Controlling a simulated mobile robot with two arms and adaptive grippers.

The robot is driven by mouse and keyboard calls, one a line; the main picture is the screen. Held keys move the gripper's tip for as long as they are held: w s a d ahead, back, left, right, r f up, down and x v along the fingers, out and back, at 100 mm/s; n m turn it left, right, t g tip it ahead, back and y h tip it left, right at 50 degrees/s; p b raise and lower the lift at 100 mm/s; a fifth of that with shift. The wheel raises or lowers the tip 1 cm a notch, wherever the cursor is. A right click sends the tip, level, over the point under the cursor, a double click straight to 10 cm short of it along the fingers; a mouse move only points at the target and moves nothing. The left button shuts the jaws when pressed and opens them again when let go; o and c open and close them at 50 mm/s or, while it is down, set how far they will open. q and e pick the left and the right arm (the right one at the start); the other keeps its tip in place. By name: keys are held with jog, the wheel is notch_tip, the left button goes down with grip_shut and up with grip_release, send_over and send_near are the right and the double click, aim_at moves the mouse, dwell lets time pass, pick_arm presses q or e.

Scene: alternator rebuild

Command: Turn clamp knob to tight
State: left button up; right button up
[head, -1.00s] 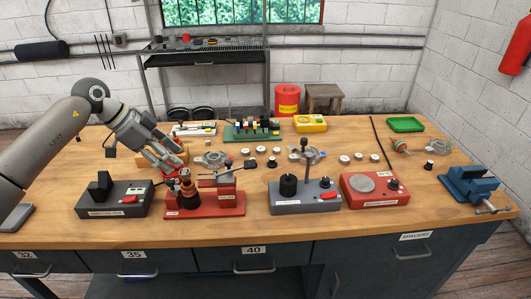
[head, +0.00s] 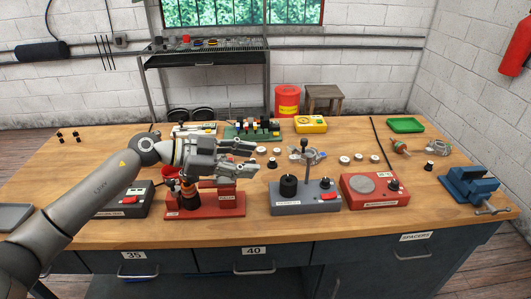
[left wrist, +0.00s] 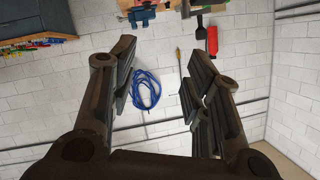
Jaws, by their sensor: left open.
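My left gripper (head: 252,157) is open and empty, stretched to the right above and behind the red fixture (head: 225,206). In the left wrist view the open fingers (left wrist: 162,75) face the far wall with nothing between them. The red fixture holds a dark upright part (head: 187,197) at its left; my left arm partly covers this area. I cannot tell which piece is the clamp knob. A black knob (head: 304,143) tops the post on the grey station (head: 330,202). Another dark knob (head: 393,184) sits on the red box (head: 362,201). My right gripper is out of view.
A blue vise (head: 472,187) stands at the bench's right end. A dark box (head: 125,207) is partly behind my arm. The bench's far left is mostly clear.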

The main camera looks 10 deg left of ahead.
pick_arm(q)
jog(key=d+r+n+t+h, duration=0.1)
jog(key=d+r+t+h, duration=0.2)
jog(key=d+t, duration=0.1)
jog(key=shift+s+d+t, duration=0.4)
jog(key=shift+s+d, duration=0.05)
jog(key=shift+d, duration=0.2)
jog(key=shift+r, duration=0.1)
